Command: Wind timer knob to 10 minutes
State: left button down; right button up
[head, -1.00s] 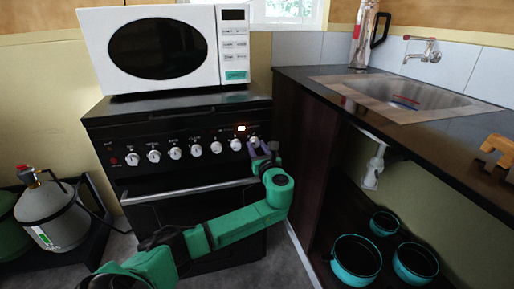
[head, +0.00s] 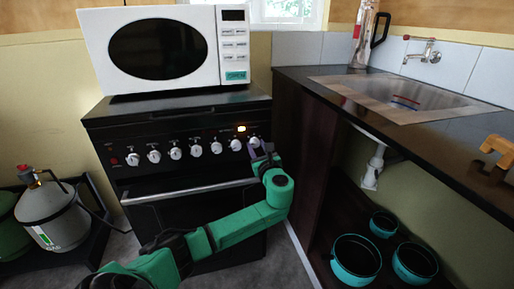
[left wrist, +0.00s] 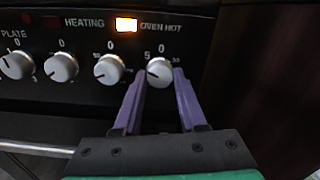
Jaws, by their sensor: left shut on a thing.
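The black oven's control panel carries a row of white knobs. The rightmost one, which I take as the timer knob (head: 253,141), has the marks 5 and 0 above it in the left wrist view (left wrist: 160,70). My left gripper (left wrist: 160,76) has its two purple fingers on either side of this knob and is shut on it. In the head view my left gripper (head: 261,150) reaches the panel from below, its green arm coming up from the lower left. The knob's pointer is too small to read surely. My right gripper is not in view.
An orange "oven hot" light (left wrist: 126,25) glows above the knobs. The oven handle (head: 190,191) runs below the panel. A white microwave (head: 165,45) stands on top. A dark counter side (head: 300,150) rises close to the right of the gripper.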

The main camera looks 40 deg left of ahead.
pick_arm(q)
jog(key=shift+d+f+n, duration=0.1)
jog(key=shift+n, duration=1)
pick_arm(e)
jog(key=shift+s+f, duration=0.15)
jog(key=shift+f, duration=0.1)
pick_arm(q)
jog(key=shift+n, duration=0.5)
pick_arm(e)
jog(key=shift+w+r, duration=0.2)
pick_arm(q)
jog(key=shift+n, duration=0.3)
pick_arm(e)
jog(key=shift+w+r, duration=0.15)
pick_arm(q)
jog(key=shift+n, duration=1)
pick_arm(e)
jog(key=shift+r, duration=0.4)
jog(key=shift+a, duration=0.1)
pick_arm(q)
jog(key=shift+c, duration=2.3)
grip_release()
